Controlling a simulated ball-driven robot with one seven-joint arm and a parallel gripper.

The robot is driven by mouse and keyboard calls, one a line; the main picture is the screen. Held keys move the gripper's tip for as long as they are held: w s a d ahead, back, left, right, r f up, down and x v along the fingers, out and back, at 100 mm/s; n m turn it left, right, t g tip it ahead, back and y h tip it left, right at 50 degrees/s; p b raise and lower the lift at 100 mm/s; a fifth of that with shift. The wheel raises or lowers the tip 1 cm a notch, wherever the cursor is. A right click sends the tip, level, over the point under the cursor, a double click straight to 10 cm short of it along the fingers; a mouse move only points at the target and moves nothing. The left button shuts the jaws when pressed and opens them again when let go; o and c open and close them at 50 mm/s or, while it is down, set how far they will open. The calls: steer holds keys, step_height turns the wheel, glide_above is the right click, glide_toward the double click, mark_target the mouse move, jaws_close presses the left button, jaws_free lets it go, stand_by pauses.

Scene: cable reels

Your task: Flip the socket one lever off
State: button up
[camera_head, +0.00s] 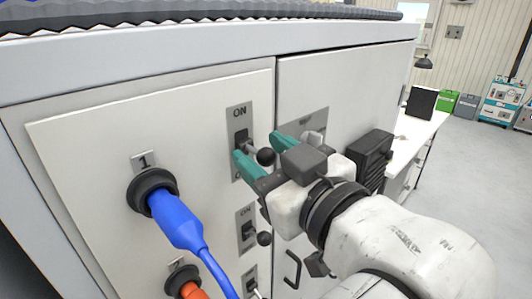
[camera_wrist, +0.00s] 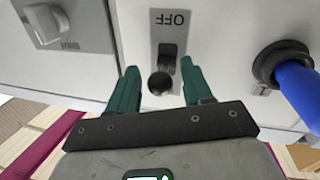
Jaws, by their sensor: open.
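The socket one lever (camera_head: 266,156) has a black ball knob and sits on a grey plate (camera_head: 240,116) marked ON at its top, right of socket 1 (camera_head: 151,188) on the white panel. In the wrist view, which shows the panel upside down, the lever (camera_wrist: 160,84) sticks out below the word OFF. My gripper (camera_head: 256,144) has teal fingers and is open, with one finger on each side of the knob. In the wrist view my gripper (camera_wrist: 159,66) shows gaps beside the knob. The lower part of the plate is partly hidden by a finger in the head view.
A blue plug (camera_head: 177,221) with its cable fills socket 1. A second lever (camera_head: 264,238) stands below, with an orange plug (camera_head: 190,290) at lower left. A grey latch (camera_wrist: 45,23) is beside the plate. Open floor lies at the right.

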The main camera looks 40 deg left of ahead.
jaws_close()
steer(key=f+y+b, duration=0.1)
steer(key=b, duration=0.2)
steer(key=shift+f, duration=0.15)
steer(key=y+b, duration=0.1)
steer(key=b, duration=0.2)
steer(key=f+m+t+y+b, duration=0.1)
steer(key=b, duration=0.2)
steer(key=shift+a+y, duration=0.15)
steer(key=shift+y, duration=0.25)
steer(key=shift+t+y+b, duration=0.4)
steer(key=shift+y+b, duration=0.1)
steer(key=shift+b, duration=0.3)
steer(key=shift+r, duration=0.1)
jaws_free()
